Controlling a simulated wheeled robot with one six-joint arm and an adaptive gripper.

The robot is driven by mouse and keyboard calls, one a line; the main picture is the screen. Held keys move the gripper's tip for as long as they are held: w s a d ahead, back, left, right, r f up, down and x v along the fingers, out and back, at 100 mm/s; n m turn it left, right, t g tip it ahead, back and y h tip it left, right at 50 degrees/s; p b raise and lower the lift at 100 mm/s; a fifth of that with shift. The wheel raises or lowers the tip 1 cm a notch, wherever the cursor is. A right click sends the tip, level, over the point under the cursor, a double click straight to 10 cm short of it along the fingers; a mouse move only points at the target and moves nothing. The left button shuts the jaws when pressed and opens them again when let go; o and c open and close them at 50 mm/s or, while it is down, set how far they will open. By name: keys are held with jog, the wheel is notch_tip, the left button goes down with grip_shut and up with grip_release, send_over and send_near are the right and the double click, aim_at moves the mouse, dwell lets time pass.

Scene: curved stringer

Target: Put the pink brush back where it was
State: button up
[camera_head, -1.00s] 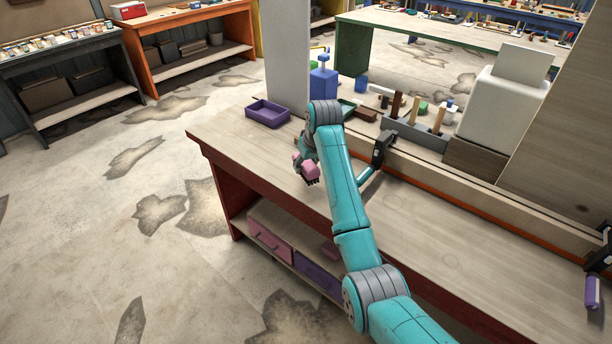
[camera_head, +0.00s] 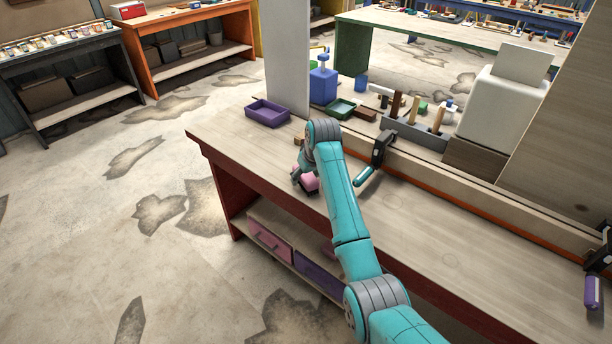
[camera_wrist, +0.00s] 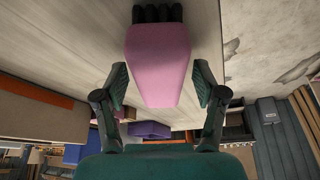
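The pink brush (camera_head: 309,183), a pink block with dark bristles, is at my gripper (camera_head: 302,178) over the left front part of the wooden workbench (camera_head: 236,133). In the wrist view the brush (camera_wrist: 158,60) lies between the two fingers of my gripper (camera_wrist: 161,82), with its black bristles at the far end. Whether the bristles touch the bench top is hard to tell.
A purple tray (camera_head: 267,112) stands at the bench's back left corner. A clamp with a teal handle (camera_head: 364,176) is right of my arm. Behind are a green tray (camera_head: 340,109) and a grey holder (camera_head: 414,133) with wooden pegs. The bench's right part is mostly clear.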

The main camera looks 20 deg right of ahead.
jog(key=shift+r, duration=0.1)
jog(key=v, duration=1.2)
jog(key=shift+s, duration=0.15)
